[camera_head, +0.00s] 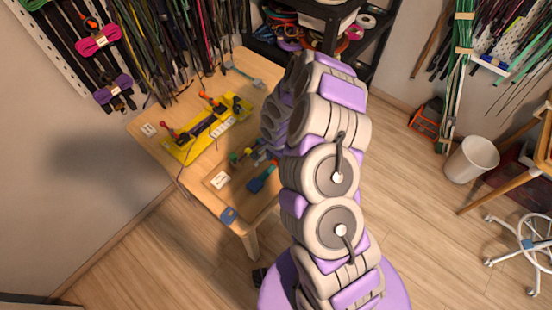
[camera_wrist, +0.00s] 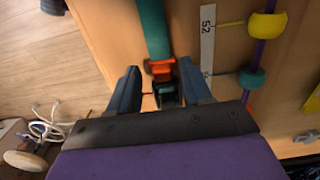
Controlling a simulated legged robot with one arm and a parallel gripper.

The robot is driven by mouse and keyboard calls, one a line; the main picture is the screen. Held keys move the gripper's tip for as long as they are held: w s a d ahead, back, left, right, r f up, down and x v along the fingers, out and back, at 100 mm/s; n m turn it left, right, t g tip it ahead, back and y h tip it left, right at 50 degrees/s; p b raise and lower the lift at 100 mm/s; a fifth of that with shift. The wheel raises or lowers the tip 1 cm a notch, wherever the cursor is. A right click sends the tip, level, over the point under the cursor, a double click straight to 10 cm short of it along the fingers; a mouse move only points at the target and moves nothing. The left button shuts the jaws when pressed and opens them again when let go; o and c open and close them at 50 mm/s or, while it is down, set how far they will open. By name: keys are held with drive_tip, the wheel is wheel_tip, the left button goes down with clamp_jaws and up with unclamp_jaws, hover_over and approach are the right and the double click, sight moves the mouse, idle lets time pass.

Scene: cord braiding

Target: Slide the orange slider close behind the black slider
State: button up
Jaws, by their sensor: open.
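In the wrist view, my gripper (camera_wrist: 158,68) is open, with one dark blue finger on each side of a small orange piece (camera_wrist: 160,66), which looks like the orange slider. A black piece (camera_wrist: 168,94), likely the black slider, sits just below it in the picture, nearer the palm. The two look close together; I cannot tell whether they touch. A thick teal rod or cord (camera_wrist: 153,28) runs up from the orange piece. I see a gap between the fingers and the pieces. In the head view, my arm hides the gripper and both sliders.
A white strip marked 52 (camera_wrist: 207,38) lies right of the fingers. Beyond it, a purple cord carries a yellow bead (camera_wrist: 267,25) and a teal bead (camera_wrist: 251,78). A yellow board (camera_head: 190,150) with tools lies on the wooden table (camera_head: 150,118). A dark shelf stands behind.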

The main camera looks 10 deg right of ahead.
drive_tip(key=shift+a, duration=0.45)
drive_tip(key=shift+c, duration=1.4)
drive_tip(key=shift+d, duration=0.3)
drive_tip(key=c, duration=0.6)
clamp_jaws()
drive_tip(key=shift+a, duration=0.1)
